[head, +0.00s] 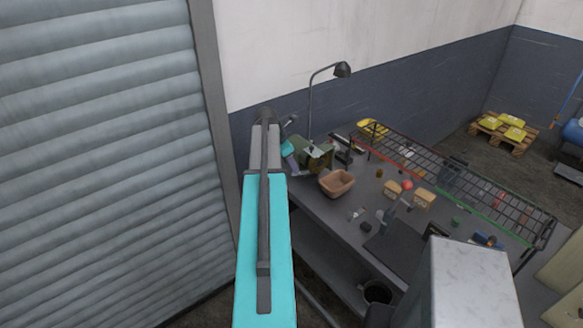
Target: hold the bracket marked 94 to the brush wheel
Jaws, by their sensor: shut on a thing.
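A green bench machine (318,153) stands at the back left of the grey workbench, below the lamp. The brush wheel cannot be made out; the left side of the machine is partly hidden by my arm. My gripper (293,166) is small and partly hidden behind my arm, close to the left of this machine. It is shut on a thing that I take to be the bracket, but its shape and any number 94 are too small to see. I cannot tell whether the held thing touches the wheel.
A desk lamp (342,70) rises behind. A long wire rack (455,180) runs along the bench's back. Small boxes (424,198), a red ball (407,185) and other parts clutter the bench (345,222). A roller shutter (95,150) is at left.

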